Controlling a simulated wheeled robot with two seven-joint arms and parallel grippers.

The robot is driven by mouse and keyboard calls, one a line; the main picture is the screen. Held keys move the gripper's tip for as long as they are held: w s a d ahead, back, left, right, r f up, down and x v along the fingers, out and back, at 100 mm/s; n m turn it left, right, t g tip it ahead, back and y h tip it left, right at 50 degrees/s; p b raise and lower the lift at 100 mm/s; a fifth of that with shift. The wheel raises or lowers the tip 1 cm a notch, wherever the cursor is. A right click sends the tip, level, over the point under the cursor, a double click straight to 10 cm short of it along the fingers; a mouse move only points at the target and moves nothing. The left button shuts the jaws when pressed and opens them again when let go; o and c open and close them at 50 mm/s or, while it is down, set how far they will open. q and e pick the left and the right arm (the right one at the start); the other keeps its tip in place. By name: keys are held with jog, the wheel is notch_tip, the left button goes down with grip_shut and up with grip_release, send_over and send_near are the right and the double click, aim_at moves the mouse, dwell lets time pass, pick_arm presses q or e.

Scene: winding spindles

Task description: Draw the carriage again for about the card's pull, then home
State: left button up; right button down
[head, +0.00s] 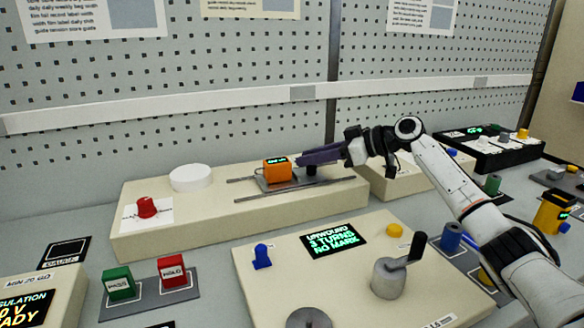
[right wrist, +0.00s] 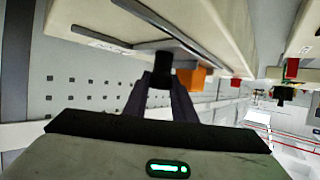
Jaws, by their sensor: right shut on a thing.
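The carriage is an orange block (head: 278,170) with a small lit display on top, sitting on a grey plate between two thin rails (head: 290,192) on a long beige bench unit (head: 165,232). A black knob (head: 312,171) stands at its right side. My right gripper (head: 304,160) reaches in from the right with its dark fingers at this knob. In the right wrist view the black knob (right wrist: 162,70) sits between the fingers, with the orange block (right wrist: 192,78) just beyond. The gripper is shut on the knob. My left gripper is not in view. The display's digits are too small to read.
A red knob (head: 147,207) and a white disc (head: 190,178) are on the unit's left part. In front is a beige winder box (head: 270,292) with a crank (head: 393,272) and a screen (head: 334,240) reading "UNWOUND 3 TURNS NO MARK". Green (head: 118,283) and red (head: 172,271) blocks stand left.

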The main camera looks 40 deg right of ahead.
jog(key=d, duration=0.2)
jog(key=s+d, duration=0.1)
jog(key=d, duration=0.1)
jog(key=shift+d, duration=0.15)
jog(key=c, duration=1.5)
grip_release()
jog(key=shift+o, duration=0.2)
jog(key=shift+s, duration=0.1)
jog(key=b+v, duration=0.2)
jog(key=v, duration=0.8)
jog(key=shift+s, duration=0.1)
